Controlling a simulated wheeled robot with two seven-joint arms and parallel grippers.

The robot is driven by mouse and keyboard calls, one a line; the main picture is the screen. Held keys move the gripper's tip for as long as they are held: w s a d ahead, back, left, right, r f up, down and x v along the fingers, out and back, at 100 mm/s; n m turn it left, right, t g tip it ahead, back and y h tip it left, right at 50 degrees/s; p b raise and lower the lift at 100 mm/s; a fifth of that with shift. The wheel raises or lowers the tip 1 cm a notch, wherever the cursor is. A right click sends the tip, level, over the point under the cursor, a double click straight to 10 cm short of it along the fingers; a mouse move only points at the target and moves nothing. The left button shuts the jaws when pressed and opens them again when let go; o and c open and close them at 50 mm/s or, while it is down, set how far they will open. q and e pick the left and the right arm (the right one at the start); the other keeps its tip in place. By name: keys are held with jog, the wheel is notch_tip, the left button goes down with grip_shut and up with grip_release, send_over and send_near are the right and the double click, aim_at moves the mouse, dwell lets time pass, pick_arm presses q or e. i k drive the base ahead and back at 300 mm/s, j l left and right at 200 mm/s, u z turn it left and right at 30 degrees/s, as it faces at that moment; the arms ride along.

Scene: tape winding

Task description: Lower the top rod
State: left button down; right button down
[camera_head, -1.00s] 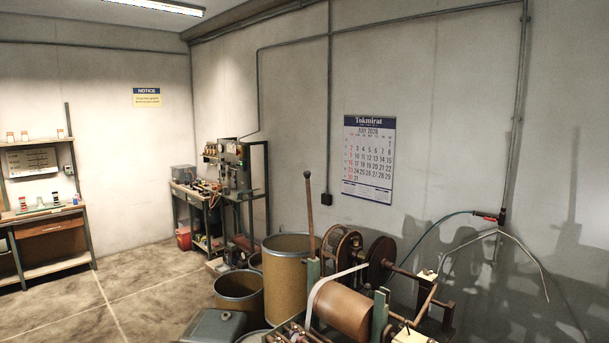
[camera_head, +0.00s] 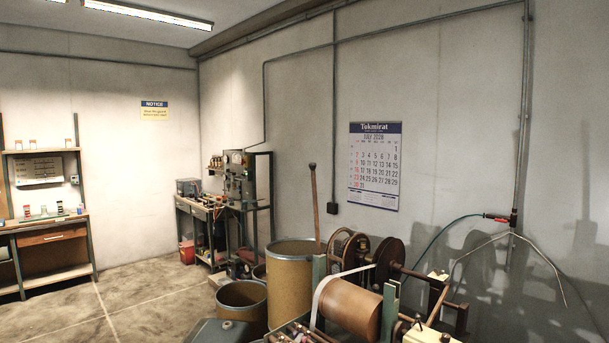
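The winding machine stands at the lower right, cut off by the bottom edge. It carries a brown roll (camera_head: 350,309) with a pale tape (camera_head: 318,298) running over its left end. Dark round discs (camera_head: 389,262) stand behind the roll. A brown rod (camera_head: 437,304) slants at the machine's right side. I cannot tell which of these is the top rod. Neither of my grippers is in view.
Tan drums (camera_head: 291,290) stand left of the machine. A workbench (camera_head: 205,225) with equipment is at the back, and a shelf desk (camera_head: 50,237) is at the far left. The floor (camera_head: 135,290) between is clear. A hose (camera_head: 440,233) hangs on the right wall.

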aim_at(312, 166)
jog(key=l+u, duration=0.1)
jog(key=u, duration=0.75)
jog(key=l+u, duration=0.4)
jog(key=l, duration=0.35)
jog(key=l+u, duration=0.4)
jog(key=l, duration=0.35)
jog(key=k+l+u, duration=0.15)
jog(key=l+u, duration=0.3)
jog(key=l, duration=0.25)
jog(key=k+l, duration=0.1)
jog(key=l, duration=0.25)
jog(key=k+l, duration=0.1)
jog(key=l, duration=0.3)
